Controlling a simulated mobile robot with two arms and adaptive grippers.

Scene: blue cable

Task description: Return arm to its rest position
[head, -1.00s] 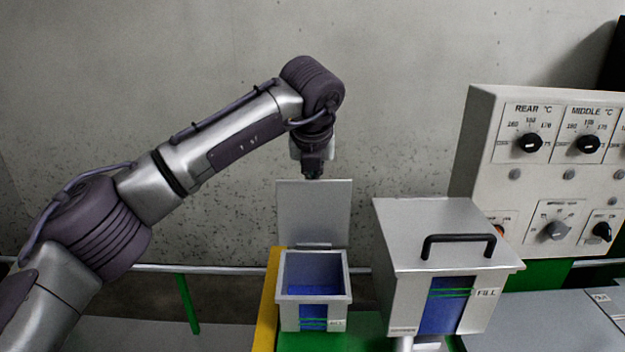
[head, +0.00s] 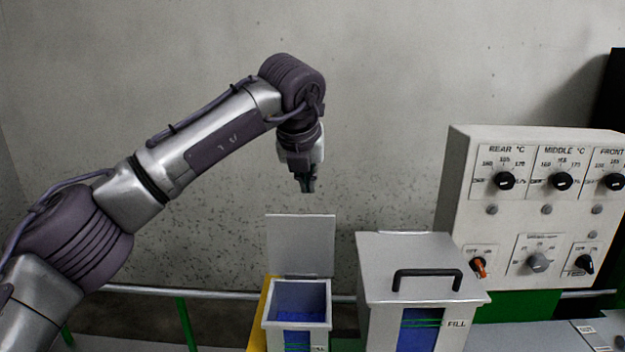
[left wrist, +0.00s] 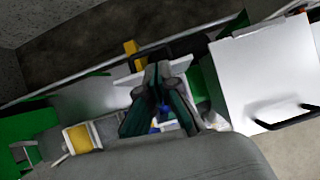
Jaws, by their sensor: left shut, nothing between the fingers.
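My left arm comes in from the left in the head view and bends down at the wrist. Its left gripper (head: 307,184) hangs pointing down in the air, above and in front of the raised lid of the small open hopper (head: 300,262). The fingers are shut and empty. In the left wrist view the gripper (left wrist: 158,75) shows dark fingers close together, with the small hopper partly hidden behind them. My right gripper is not in view.
The small hopper holds blue material. A larger closed hopper (head: 408,272) with a black handle and a FILL label stands to its right. A control panel (head: 535,215) with several knobs is farther right. A rail (head: 222,294) runs along the wall.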

